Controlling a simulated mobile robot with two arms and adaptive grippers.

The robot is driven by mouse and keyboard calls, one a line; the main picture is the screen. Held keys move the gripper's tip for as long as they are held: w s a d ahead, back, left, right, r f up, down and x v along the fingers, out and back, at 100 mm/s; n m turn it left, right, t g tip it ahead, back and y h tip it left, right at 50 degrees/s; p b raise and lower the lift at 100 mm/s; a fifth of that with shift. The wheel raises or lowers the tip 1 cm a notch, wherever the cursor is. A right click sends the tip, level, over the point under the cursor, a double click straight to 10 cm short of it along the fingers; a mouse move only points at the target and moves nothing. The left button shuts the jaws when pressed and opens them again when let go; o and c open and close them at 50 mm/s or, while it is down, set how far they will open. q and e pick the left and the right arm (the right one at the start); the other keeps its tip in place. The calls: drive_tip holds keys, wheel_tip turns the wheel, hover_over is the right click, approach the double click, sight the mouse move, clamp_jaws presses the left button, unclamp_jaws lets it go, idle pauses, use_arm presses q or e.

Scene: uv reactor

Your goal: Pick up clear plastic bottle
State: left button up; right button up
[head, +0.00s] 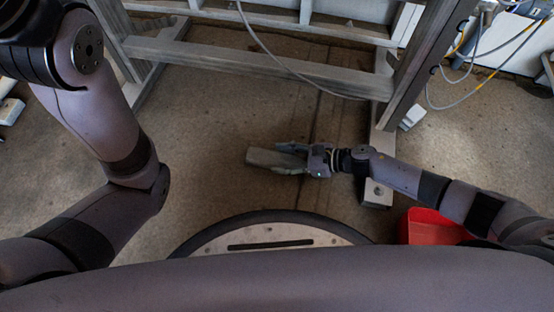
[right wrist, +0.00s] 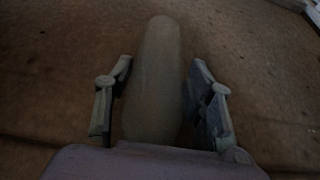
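The clear plastic bottle (head: 262,157) lies on its side on the brown floor in the head view, and looks greyish and dull. In the right wrist view the bottle (right wrist: 155,75) extends away from the palm, between the two fingers. My right gripper (head: 293,158) reaches in from the right and is around the bottle's near end. In the right wrist view the right gripper (right wrist: 160,100) has its fingers apart, with a gap showing on the left side; contact on the right side is hard to tell. My left gripper is not in view; only my left arm shows.
A grey metal frame (head: 250,68) stands behind the bottle, with a post and foot at right. A red bin (head: 428,226) sits at lower right. Cables (head: 465,75) hang at upper right. The floor (head: 215,190) around the bottle is clear.

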drive_tip(key=c, duration=0.4)
